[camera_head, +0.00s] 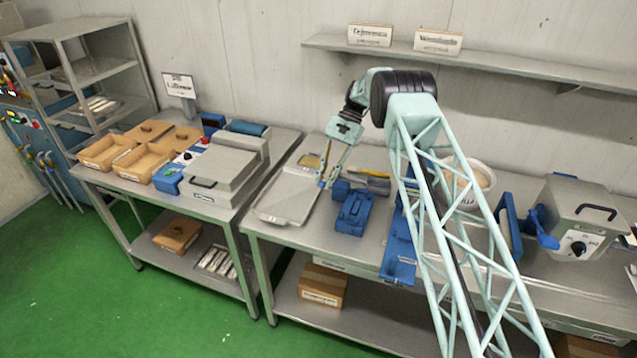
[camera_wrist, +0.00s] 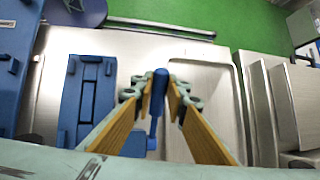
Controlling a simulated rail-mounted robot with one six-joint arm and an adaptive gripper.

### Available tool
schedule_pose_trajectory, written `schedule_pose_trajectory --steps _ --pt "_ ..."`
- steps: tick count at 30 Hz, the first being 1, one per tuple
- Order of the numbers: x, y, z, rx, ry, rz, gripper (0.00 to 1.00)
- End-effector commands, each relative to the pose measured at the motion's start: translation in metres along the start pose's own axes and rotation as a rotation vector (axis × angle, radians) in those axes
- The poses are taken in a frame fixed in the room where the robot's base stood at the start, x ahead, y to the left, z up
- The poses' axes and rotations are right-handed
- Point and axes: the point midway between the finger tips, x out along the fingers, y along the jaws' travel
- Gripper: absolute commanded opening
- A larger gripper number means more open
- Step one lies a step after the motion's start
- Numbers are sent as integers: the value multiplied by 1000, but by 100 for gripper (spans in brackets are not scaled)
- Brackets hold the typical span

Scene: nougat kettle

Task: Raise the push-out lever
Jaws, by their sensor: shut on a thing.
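The push-out lever (camera_wrist: 155,112) is a blue upright rod with a rounded top, rising from a blue base (camera_wrist: 138,144) in the wrist view. My gripper (camera_wrist: 161,86) is shut on it, with one tan finger on either side of the rod. In the head view my gripper (camera_head: 325,178) is low over the middle table, between the metal tray and the blue block. The lever is hard to make out there, partly hidden by my gripper.
A shallow metal tray (camera_head: 268,213) lies left of my gripper. A blue slotted block (camera_head: 353,212) stands to the right; it also shows in the wrist view (camera_wrist: 88,100). A grey lidded machine (camera_head: 222,172) stands further left. A white bucket (camera_head: 470,198) is behind my arm.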

Motion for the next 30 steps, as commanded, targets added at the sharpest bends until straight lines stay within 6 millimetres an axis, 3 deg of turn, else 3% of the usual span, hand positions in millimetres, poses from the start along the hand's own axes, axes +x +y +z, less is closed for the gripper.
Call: schedule_pose_trajectory --steps 12,13,18,30 --pt "-4 1 -1 2 -1 -4 0" --pt "-4 1 -1 2 -1 -4 14" --pt "-3 1 -1 2 -1 -3 28" --pt "-4 1 -1 2 -1 -3 28"
